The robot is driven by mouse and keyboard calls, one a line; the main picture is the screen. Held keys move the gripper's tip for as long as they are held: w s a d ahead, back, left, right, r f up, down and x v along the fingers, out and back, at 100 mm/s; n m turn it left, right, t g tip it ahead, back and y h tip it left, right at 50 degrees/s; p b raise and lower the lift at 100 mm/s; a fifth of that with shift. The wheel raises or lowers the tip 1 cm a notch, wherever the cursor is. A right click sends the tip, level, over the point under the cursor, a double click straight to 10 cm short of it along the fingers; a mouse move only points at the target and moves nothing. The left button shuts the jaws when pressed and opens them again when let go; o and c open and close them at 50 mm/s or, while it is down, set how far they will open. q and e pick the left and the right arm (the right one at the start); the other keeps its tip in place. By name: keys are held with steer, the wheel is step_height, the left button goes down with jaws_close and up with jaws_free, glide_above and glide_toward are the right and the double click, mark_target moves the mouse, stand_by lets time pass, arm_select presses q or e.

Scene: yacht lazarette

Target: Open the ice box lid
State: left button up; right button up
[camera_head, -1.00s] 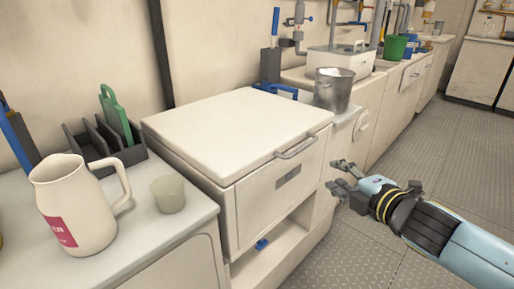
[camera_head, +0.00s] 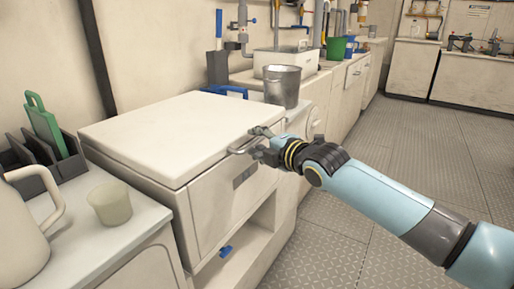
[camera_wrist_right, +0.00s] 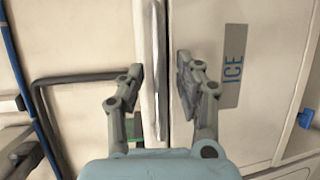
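The ice box (camera_head: 225,210) is a cream chest in the middle of the head view. Its flat lid (camera_head: 165,130) lies shut on top. A grey bar handle (camera_head: 238,151) projects from the lid's front edge, partly hidden by my right gripper (camera_head: 262,142). In the right wrist view a pale upright bar, apparently the handle (camera_wrist_right: 153,50), lies between the two fingers of the right gripper (camera_wrist_right: 160,75). The fingers stand apart on either side of it, not visibly closed. The ICE label (camera_wrist_right: 232,68) is to their right. My left gripper is out of view.
A metal bucket (camera_head: 282,88) stands behind the box on the right. A cup (camera_head: 110,203), a pitcher (camera_head: 22,235) and a dark rack (camera_head: 62,168) with a green board sit on the left counter. The floor (camera_head: 420,150) at right is clear.

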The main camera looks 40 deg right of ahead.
steer(key=shift+w, duration=0.15)
jaws_close()
stand_by(0.4)
